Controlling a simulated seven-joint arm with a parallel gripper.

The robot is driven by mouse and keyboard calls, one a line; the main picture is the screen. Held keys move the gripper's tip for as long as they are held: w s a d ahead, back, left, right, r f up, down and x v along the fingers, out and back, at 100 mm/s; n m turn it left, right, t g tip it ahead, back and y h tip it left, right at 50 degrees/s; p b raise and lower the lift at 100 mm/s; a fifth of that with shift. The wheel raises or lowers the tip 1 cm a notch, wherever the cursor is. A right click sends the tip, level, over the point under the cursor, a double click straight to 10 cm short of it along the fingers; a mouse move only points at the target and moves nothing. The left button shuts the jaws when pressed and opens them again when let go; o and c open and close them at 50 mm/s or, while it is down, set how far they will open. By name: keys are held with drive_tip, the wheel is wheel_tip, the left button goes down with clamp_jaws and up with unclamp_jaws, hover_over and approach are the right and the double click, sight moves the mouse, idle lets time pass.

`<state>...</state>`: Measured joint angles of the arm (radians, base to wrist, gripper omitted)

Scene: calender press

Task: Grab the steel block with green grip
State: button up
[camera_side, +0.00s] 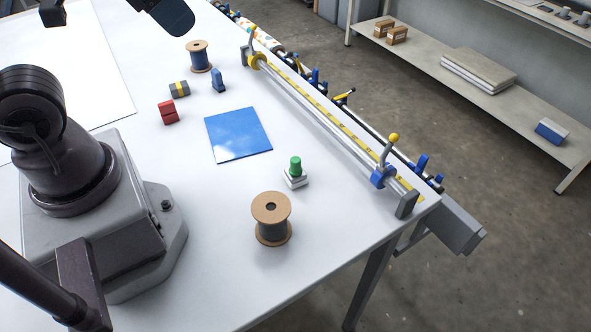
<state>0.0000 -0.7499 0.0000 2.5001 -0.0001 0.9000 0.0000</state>
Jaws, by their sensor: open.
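The steel block with green grip (295,173) stands upright on the white table, right of the middle. Its base is a small pale metal block, and a green knob rises from its top. Nothing touches it. Dark parts cut off by the top edge look like pieces of my arm, well away from the block. I cannot make out my gripper's fingertips in this view.
A blue square sheet (238,135) lies left of the block. A cardboard-ended spool (271,219) stands close in front. A second spool (199,56), a red block (168,112), a grey-yellow roll (179,90) and a blue piece (218,80) stand farther back. A roller rail (330,115) lines the right edge.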

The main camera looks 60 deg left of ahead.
drive_tip(key=shift+o, duration=0.9)
